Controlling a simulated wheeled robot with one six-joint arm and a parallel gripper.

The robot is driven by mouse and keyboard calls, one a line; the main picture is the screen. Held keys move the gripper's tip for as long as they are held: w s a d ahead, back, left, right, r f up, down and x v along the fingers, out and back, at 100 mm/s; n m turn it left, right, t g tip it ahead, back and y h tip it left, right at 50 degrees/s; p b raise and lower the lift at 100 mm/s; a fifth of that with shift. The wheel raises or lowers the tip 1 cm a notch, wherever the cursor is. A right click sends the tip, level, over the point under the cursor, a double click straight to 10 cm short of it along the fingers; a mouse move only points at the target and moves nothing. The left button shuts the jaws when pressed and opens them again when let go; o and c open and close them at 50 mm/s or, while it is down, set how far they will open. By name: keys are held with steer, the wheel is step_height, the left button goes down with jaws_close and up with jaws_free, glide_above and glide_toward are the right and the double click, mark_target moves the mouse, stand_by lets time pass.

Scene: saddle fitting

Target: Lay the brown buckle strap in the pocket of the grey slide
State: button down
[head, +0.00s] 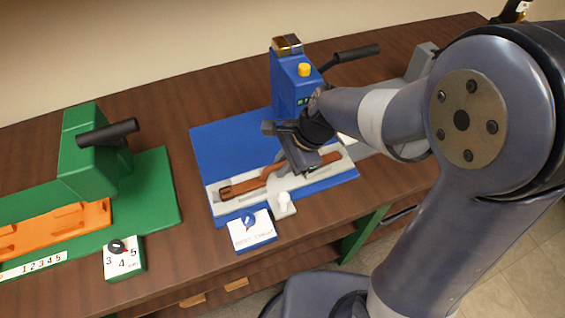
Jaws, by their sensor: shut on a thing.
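The brown buckle strap (248,185) is at the grey slide (222,208), on the blue fixture in the middle of the head view. It runs lengthwise along the slide, its buckle end to the left. My gripper (302,165) is over the right half of the slide, pointing down, and is shut on the strap. The gripper hides part of the strap's middle; more brown shows to its right. I cannot tell whether the strap rests fully in the pocket or sits slightly above it.
A blue press (291,85) with a yellow button and black lever stands behind the slide. A green press (92,155) with an orange slide (60,228) stands left. Bare wood lies between the fixtures.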

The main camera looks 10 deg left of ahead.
steer(key=c, duration=1.8)
jaws_free()
steer(key=shift+f, duration=0.15)
steer(key=shift+c, duration=0.2)
steer(key=o, duration=0.5)
steer(key=shift+c, duration=0.2)
steer(key=v, duration=1.2)
steer(key=shift+p, duration=0.3)
